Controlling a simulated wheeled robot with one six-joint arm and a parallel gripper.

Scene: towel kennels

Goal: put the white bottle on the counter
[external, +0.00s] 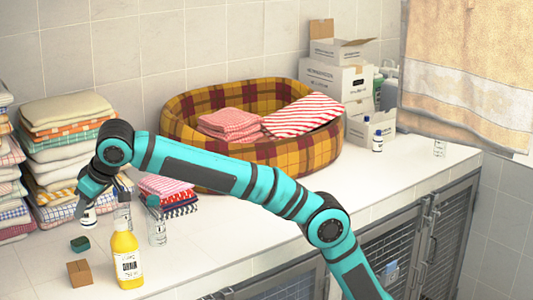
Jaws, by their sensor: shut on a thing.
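My gripper (86,203) points down over the left part of the counter, beside the stacked towels. It is shut on a small white bottle (89,219) with a dark marking; the gripper hides its top. The bottle looks upright, and I cannot tell whether its base touches the counter. The pale tiled counter (225,245) runs from the left front to the back right.
A yellow bottle (126,262), a brown block (80,273), a green block (80,244) and a clear bottle (157,230) stand near my gripper. A plaid basket (285,155) with towels fills the middle. Boxes (335,82) stand behind.

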